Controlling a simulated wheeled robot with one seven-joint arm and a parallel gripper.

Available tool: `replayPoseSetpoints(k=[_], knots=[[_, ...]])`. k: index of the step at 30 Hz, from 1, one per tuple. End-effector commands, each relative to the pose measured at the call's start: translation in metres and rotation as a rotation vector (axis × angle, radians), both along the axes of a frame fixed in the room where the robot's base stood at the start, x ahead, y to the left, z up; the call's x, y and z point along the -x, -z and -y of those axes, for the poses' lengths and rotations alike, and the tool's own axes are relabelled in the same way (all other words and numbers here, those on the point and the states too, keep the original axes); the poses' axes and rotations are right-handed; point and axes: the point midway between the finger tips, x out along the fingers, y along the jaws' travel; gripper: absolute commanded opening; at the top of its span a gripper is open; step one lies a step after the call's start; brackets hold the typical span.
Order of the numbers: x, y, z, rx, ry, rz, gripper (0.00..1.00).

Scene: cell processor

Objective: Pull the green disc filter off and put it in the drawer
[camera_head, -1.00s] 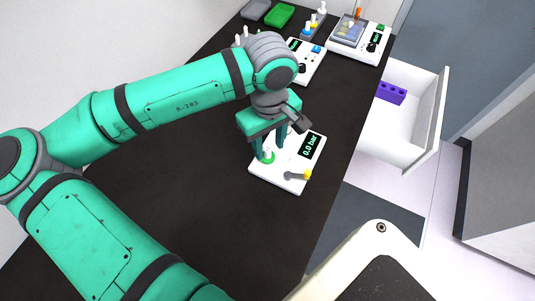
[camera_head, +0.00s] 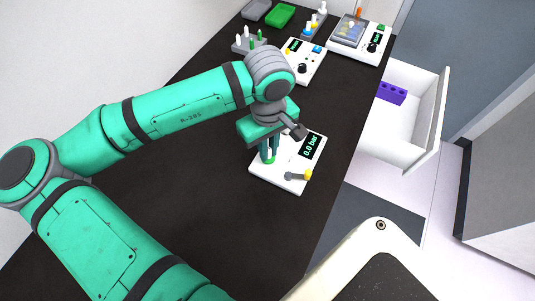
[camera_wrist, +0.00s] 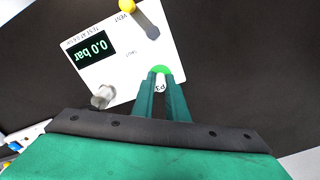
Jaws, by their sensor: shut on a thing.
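The green disc filter (camera_wrist: 162,70) sits on the white pressure device (camera_wrist: 60,15), whose display reads 0.0 bar. My gripper (camera_wrist: 162,82) is shut on the filter, with one finger on either side of it. In the head view the filter (camera_head: 268,161) is partly hidden by my gripper (camera_head: 268,150). A white part marked P3 shows between the fingers in the wrist view. The open white drawer (camera_head: 432,125) is at the right, with a purple block with holes (camera_head: 392,93) inside at its back left.
The device has a yellow-tipped lever (camera_head: 302,176) and a grey fitting (camera_wrist: 103,96) on it. A rack with pegs (camera_head: 249,42), a second device (camera_head: 304,63), a green tray (camera_head: 280,15) and a grey tray (camera_head: 256,9) stand at the back. The drawer's front part is clear.

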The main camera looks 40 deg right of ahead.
Motion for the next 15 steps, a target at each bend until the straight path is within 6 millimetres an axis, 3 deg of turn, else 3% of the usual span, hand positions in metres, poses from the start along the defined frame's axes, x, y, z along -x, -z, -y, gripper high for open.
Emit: replayPoseSetpoints(k=[15], knots=[[0.001,-0.009,0.002,-0.001,0.004,-0.002,0.0]])
